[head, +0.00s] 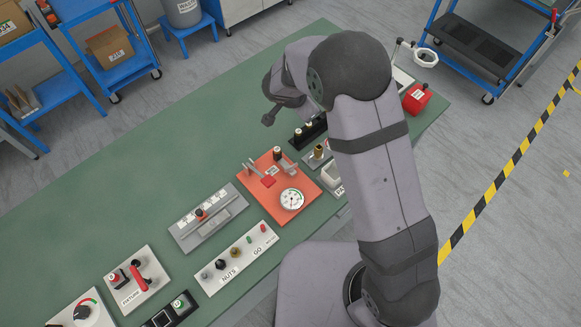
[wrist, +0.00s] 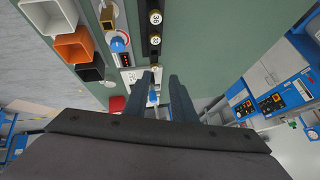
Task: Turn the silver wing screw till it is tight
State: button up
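I cannot pick out a silver wing screw for certain in either view. In the head view a small grey plate with a brass knob (head: 318,152) stands beside my arm, partly hidden by it. My gripper (wrist: 164,78) shows in the wrist view with its two dark fingers apart and nothing held between them. A small blue part (wrist: 153,97) shows beyond the gap, apart from the fingers. In the head view my gripper (head: 270,102) is above the green table, behind the row of panels and touching nothing that I can see.
The green table (head: 120,190) carries an orange panel with a gauge (head: 291,200), a grey slider panel (head: 208,217) and a white nuts panel (head: 236,258). A red box (head: 417,98) is at the right end. The table's back half is clear.

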jog(key=w+a+r+n+t+y+b, duration=0.1)
jog(key=w+a+r+n+t+y, duration=0.35)
jog(key=n, duration=0.55)
jog(key=n+g+h, duration=0.1)
jog(key=n+g, duration=1)
jog(key=n, duration=1.4)
send_over(291, 168)
jog(key=shift+t, duration=0.25)
jog(key=f, duration=0.8)
jog(key=shift+w+a+f, duration=0.1)
jog(key=shift+w, duration=0.15)
jog(key=shift+s+n, duration=0.15)
jog(key=shift+n, duration=0.15)
jog(key=shift+f+p, duration=1.25)
jog(key=shift+f, duration=2.4)
